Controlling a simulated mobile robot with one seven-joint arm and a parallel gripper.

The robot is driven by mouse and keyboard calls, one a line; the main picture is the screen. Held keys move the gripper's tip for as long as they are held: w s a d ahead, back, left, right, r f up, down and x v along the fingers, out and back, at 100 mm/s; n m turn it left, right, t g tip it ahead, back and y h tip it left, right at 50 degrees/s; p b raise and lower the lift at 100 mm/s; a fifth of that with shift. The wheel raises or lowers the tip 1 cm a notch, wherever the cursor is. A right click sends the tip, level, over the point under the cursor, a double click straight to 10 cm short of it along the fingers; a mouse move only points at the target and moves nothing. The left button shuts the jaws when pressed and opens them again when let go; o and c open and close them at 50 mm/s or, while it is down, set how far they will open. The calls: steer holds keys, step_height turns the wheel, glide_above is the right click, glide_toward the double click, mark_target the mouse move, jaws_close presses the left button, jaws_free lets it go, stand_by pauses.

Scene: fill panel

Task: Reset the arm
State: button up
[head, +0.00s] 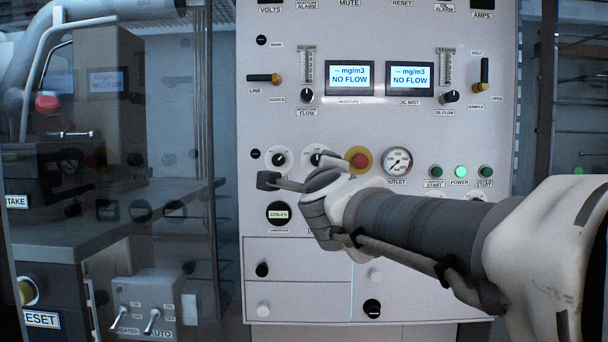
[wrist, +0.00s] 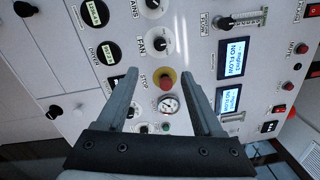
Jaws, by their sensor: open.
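My arm reaches in from the right side of the head view, stretched leftward across the front of a white control panel (head: 420,125). My gripper (head: 314,170) is in front of the panel's middle, with its two fingers spread and nothing visible between them. In the wrist view my gripper (wrist: 160,80) is open, its fingers pointing at the panel. The red stop button on a yellow ring (wrist: 166,82) shows between the fingertips, with the outlet gauge (wrist: 168,105) just below. The stop button (head: 365,160) is partly hidden by a finger in the head view. Contact cannot be told.
Two lit screens (head: 350,78) reading "NO FLOW" sit above the gripper. Knobs, levers and a lit green power light (head: 460,171) surround it. Drawers (head: 297,294) lie below. A glass-fronted cabinet with a dark counter (head: 75,238) stands at left, with toggle switches (head: 152,320) below.

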steer(key=shift+s, duration=0.1)
steer(key=s+d+f+n+g+p, duration=0.2)
steer(key=s+d+f+n+g, duration=0.1)
steer(key=s+f+n, duration=0.4)
steer(key=s+d+f+n+g+p, duration=0.1)
steer(key=s+d+f+n+g, duration=0.3)
steer(key=s+f+n, duration=0.3)
steer(key=s+d+f+n+g+p, duration=0.2)
steer(key=s+f+n+g, duration=0.4)
steer(key=s+f, duration=0.4)
steer(key=s+d+n, duration=0.1)
steer(key=s, duration=0.3)
steer(key=shift+d+f+p, duration=0.15)
steer(key=shift+f+p, duration=0.1)
steer(key=shift+p, duration=0.1)
